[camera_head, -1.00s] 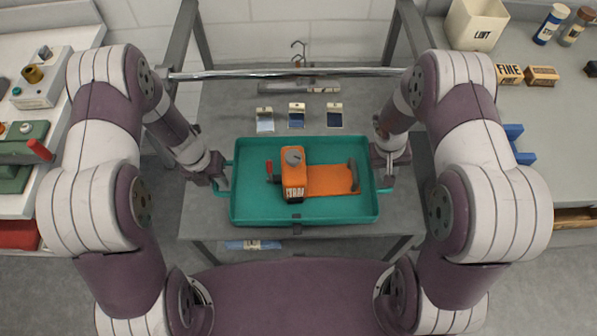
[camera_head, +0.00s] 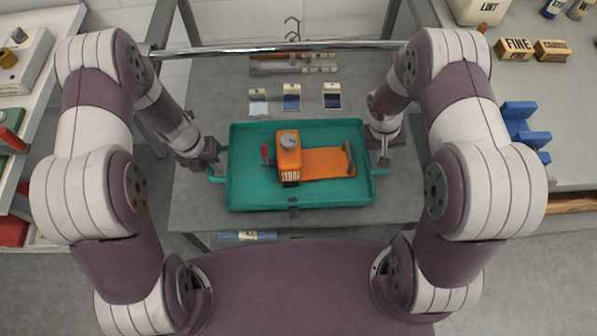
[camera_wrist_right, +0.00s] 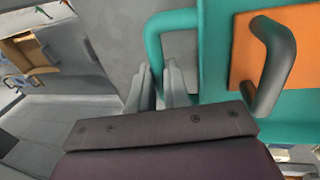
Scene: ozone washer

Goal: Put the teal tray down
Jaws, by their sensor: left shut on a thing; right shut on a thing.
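The teal tray (camera_head: 320,202) is held level between my two arms, over the grey table (camera_head: 205,205). I cannot tell whether its underside touches the table. An orange device (camera_head: 289,160) with a grey knob and a flat orange plate (camera_head: 325,163) with a dark handle lie in it. My left gripper (camera_head: 216,174) is shut on the tray's left handle. My right gripper (camera_head: 384,167) is shut on the right handle; in the right wrist view its fingers (camera_wrist_right: 160,88) close around the teal handle (camera_wrist_right: 158,38).
Several small colour swatch cards (camera_head: 291,97) lie behind the tray. A chrome rail (camera_head: 280,47) crosses the table's back. Side benches stand left and right; the right one (camera_head: 570,120) holds a blue rack (camera_head: 523,128) and small boxes (camera_head: 513,48). Blue cloth (camera_head: 247,235) shows below the table.

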